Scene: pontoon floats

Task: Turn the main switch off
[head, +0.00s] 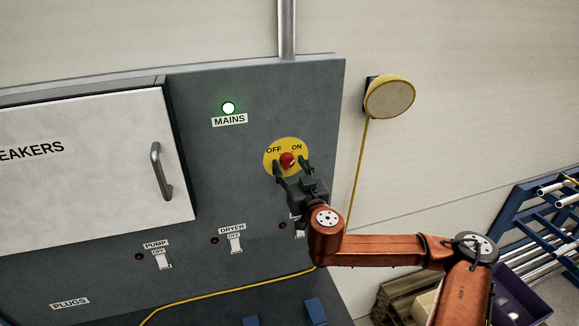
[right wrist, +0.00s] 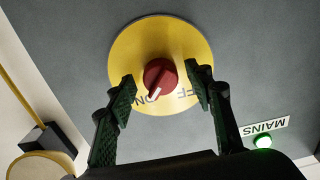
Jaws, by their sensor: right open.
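The main switch is a red knob (head: 287,159) on a round yellow plate (head: 270,167) marked OFF and ON, on the grey panel. In the right wrist view the red knob (right wrist: 160,74) has a white pointer directed at the ON label. The green MAINS lamp (head: 228,108) above it is lit. My right gripper (head: 291,168) is open at the plate. In the right wrist view its two fingers stand on either side of the knob, with gaps, and do not appear to touch it. My left gripper is not in view.
A white BREAKERS door (head: 90,190) with a grey handle (head: 161,171) is shut at left. PUMP (head: 162,258) and DRYER (head: 235,241) switches sit below. A yellow cable runs from a round yellow-rimmed fixture (head: 390,98) on the wall. A blue rack with pipes stands at right.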

